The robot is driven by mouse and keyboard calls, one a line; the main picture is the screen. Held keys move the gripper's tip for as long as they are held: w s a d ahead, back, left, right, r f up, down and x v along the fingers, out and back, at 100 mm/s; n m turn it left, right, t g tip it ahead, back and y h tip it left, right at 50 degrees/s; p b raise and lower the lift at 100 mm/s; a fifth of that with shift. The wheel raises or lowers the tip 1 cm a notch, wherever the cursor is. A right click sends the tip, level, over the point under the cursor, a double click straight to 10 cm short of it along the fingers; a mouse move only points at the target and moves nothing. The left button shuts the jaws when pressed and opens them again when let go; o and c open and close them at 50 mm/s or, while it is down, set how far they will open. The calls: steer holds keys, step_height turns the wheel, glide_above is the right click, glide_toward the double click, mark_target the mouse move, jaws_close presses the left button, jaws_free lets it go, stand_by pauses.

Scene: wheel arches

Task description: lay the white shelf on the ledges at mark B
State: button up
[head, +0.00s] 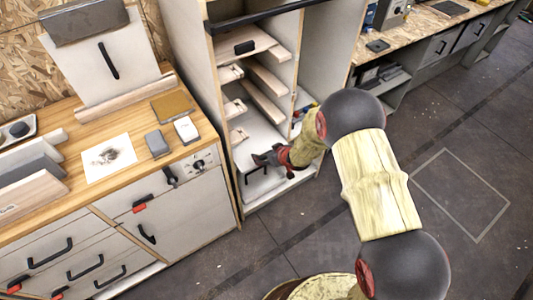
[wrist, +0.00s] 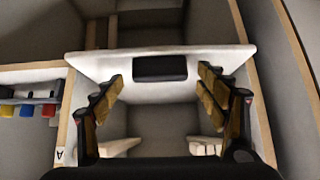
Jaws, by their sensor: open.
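The white shelf (wrist: 105,66) shows in the wrist view as a pale board with a dark block (wrist: 160,68) at its middle near the wide edge. My gripper (wrist: 160,88) is open, with one finger on each side of the block and clear space between. In the head view my gripper (head: 265,159) is low in the cabinet opening and hides part of the pale surface behind it. Wooden ledges (head: 264,102) run along the cabinet's inner sides. A mark A (wrist: 59,155) shows on a post in the wrist view. I cannot make out mark B.
A pale board with a black block (head: 243,47) lies high in the cabinet (head: 223,135). A workbench (head: 100,165) with a sander-like grey block and white pieces stands at the left. Coloured bins (wrist: 28,110) sit beside the cabinet opening. The floor (head: 310,225) in front is clear.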

steer(key=v, duration=1.1)
steer(key=shift+s+r, duration=0.2)
steer(key=shift+d, duration=0.15)
